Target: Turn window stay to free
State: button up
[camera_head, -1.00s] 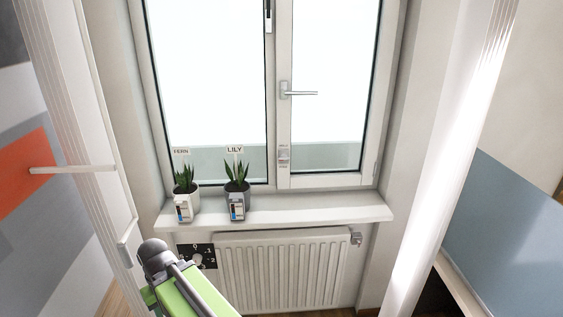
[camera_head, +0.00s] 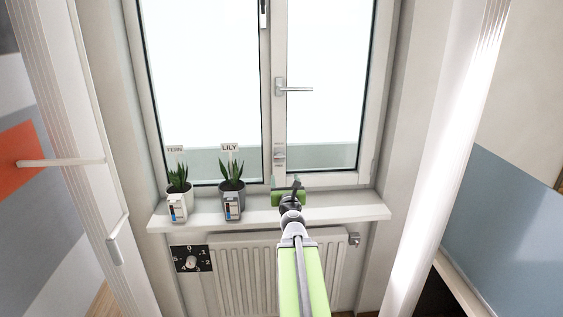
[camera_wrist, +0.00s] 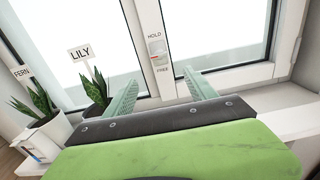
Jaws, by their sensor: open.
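The window stay (camera_head: 279,153) is a small light fitting with a reddish mark, low on the frame between the two panes. In the wrist view the stay (camera_wrist: 158,52) sits between a HOLD label above and a FREE label below. Its exact setting is too small to tell. My gripper (camera_wrist: 160,90) is open and empty, its two teal fingers pointing toward the window frame below the stay, apart from it. In the head view my gripper (camera_head: 289,186) is over the windowsill, below the stay. The window handle (camera_head: 294,88) is horizontal, higher up.
Two potted plants, FERN (camera_head: 178,190) and LILY (camera_head: 232,187), stand on the left of the sill (camera_head: 345,207). LILY is close to my left finger. A radiator (camera_head: 225,270) and a numbered dial (camera_head: 191,259) are below. The sill's right side is clear.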

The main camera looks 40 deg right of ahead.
aim_at(280, 158)
jog(key=x, duration=1.6)
jog(key=shift+w+d, duration=0.15)
jog(key=shift+w, duration=0.2)
